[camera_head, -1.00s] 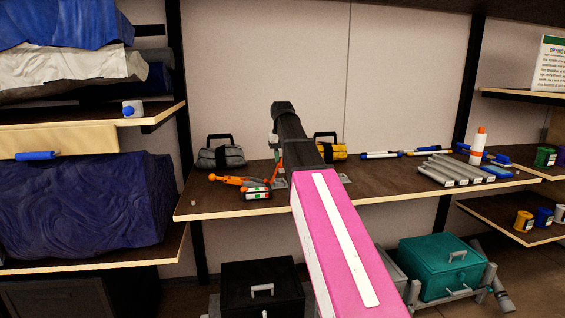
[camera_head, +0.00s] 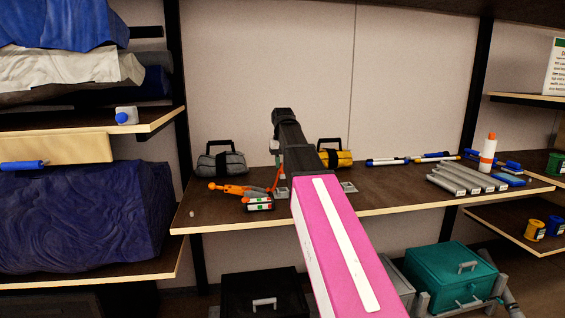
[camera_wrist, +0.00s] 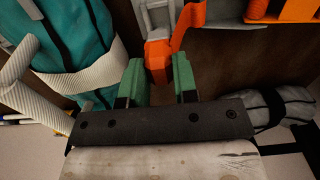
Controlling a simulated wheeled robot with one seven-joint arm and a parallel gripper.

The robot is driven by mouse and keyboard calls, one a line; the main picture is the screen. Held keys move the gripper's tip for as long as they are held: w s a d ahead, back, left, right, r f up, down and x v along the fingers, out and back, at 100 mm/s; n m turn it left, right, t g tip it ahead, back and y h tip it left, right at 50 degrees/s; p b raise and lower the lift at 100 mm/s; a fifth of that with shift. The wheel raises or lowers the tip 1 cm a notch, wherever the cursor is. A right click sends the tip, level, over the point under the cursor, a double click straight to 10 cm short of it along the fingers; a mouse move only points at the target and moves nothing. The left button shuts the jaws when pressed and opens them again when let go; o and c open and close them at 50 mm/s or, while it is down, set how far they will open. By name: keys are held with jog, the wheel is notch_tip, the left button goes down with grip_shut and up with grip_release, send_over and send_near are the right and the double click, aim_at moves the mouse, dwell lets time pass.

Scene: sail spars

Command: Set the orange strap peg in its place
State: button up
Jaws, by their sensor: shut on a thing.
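The orange strap peg (camera_wrist: 158,56) is between the green fingertips of my gripper (camera_wrist: 158,66) in the wrist view. My gripper is shut on it. An orange strap rises from the peg toward the top of that view, beside a pale metal bracket (camera_wrist: 158,14). I cannot tell whether the peg touches the bracket. In the head view a thin orange strip (camera_head: 277,178) shows just left of my arm, above the shelf (camera_head: 390,198). My arm hides most of the area around my gripper there.
A teal bundle (camera_wrist: 75,45) with a pale strap lies close beside my gripper. An orange tool (camera_head: 235,189) and white-red cylinders (camera_head: 258,203) lie left of my arm. A grey bag (camera_head: 222,162) and a yellow bag (camera_head: 336,158) stand behind. Grey tubes (camera_head: 465,179) lie at right.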

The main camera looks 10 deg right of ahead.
aim_at(282, 171)
jog(key=shift+f, duration=1.85)
jog(key=shift+f, duration=1.6)
jog(key=o, duration=1)
notch_tip(282, 171, up, 10)
jog(key=shift+r, duration=0.45)
jog(key=shift+s, duration=0.1)
